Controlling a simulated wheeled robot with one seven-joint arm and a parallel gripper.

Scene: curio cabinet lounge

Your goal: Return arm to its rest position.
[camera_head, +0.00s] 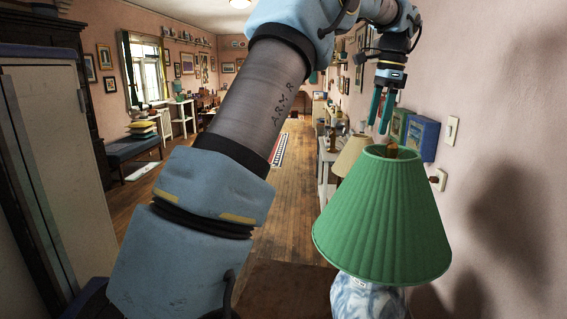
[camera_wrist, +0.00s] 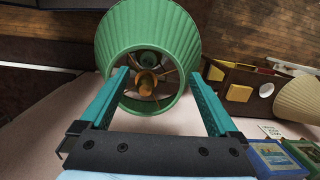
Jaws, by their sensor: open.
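My gripper (camera_head: 382,112) is raised in front of the right wall with its teal fingers pointing down. It is open, with nothing between the fingers. In the head view it hangs just above the green pleated lampshade (camera_head: 382,215). In the wrist view the two fingers (camera_wrist: 163,95) are spread apart, and the lampshade (camera_wrist: 148,22) shows beyond them, with its opening and an orange-brown fitting (camera_wrist: 146,82) inside. My arm is stretched up across the middle of the head view.
The lamp's blue and white base (camera_head: 366,298) stands at lower right. A beige lampshade (camera_head: 353,156), a blue frame (camera_head: 422,139) and a wall switch (camera_head: 452,130) are near. A dark cabinet (camera_head: 50,40) stands at left. Wooden floor (camera_head: 297,190) lies open down the middle.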

